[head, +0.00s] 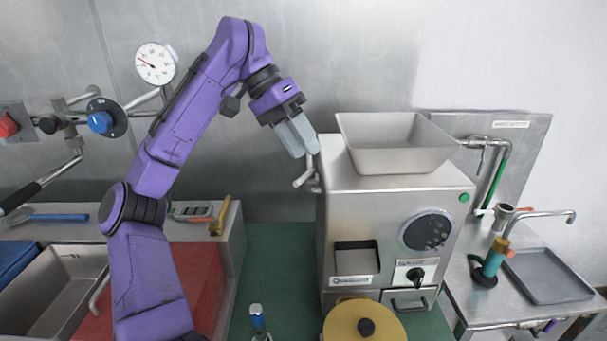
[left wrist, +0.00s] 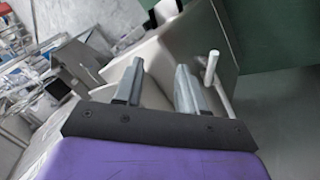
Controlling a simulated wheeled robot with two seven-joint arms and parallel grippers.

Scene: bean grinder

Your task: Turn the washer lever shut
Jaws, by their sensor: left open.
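My left gripper (head: 306,152) is high at the upper left side of the steel grinder (head: 398,178), pointing down and right. In the left wrist view the left gripper (left wrist: 157,78) has its two fingers apart with no object held. A pale bent lever (head: 304,178) sticks out of the grinder's left side just below the fingertips. The lever also shows in the left wrist view (left wrist: 211,68), beside the right-hand finger and outside the gap; I cannot tell whether they touch. No label marks it as the washer lever. My right gripper is not in view.
An open steel hopper (head: 397,145) tops the grinder. A yellow round lid (head: 352,325) is in front. At left are a black-handled lever (head: 22,196), a blue knob (head: 100,122) and a dial gauge (head: 156,63). A tap (head: 540,214) and tray (head: 550,275) are at right.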

